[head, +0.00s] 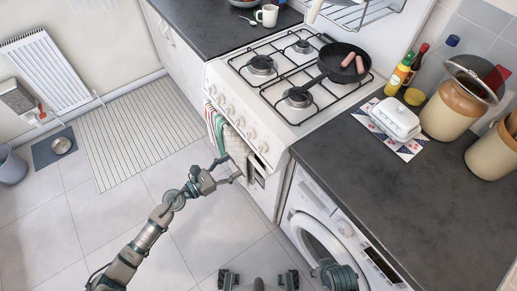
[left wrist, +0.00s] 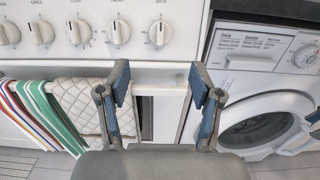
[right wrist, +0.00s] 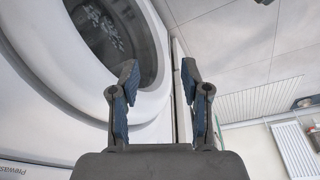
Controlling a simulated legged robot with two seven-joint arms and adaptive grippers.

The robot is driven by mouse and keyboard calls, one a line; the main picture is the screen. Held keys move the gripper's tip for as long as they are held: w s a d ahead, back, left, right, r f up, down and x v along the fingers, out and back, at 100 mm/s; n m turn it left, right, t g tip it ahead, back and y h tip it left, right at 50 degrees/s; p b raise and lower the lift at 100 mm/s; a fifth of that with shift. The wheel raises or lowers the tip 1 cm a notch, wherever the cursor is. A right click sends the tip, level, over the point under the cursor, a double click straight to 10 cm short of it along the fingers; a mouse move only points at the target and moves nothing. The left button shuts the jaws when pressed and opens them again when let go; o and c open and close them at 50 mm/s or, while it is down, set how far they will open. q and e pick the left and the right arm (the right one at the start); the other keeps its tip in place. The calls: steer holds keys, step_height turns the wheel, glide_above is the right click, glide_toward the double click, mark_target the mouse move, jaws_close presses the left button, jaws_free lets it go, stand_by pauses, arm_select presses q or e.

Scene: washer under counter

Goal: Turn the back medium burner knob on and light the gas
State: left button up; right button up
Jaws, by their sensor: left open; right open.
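The white gas stove (head: 228,85) has a row of round white knobs on its front panel. The rightmost knob (left wrist: 160,33) in the left wrist view has "BACK" printed above it; the head view shows the right end of the row too (head: 263,147). My left gripper (head: 227,173) is open and empty in front of the stove; in the left wrist view (left wrist: 159,82) its fingers point towards the stove front, below the knobs and apart from them. My right gripper (right wrist: 158,78) is open and empty near the washing machine. No flame shows on the burners.
A black pan (head: 340,64) with two sausages sits on the hob. Striped and quilted towels (left wrist: 88,100) hang on the oven rail (left wrist: 150,85). The washing machine (head: 330,230) stands right of the stove under the dark counter (head: 440,210).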

mark_target(258, 150)
arm_select(q)
steer(key=x, duration=1.1)
steer(key=shift+w+d+p, duration=0.2)
steer(key=shift+p, duration=0.1)
arm_select(e)
steer(key=x, duration=0.2)
steer(key=shift+w+a+f, duration=0.15)
steer(key=shift+w+f, duration=0.1)
steer(key=shift+f, duration=0.1)
arm_select(q)
steer(key=shift+d, duration=0.1)
steer(key=c, duration=1.1)
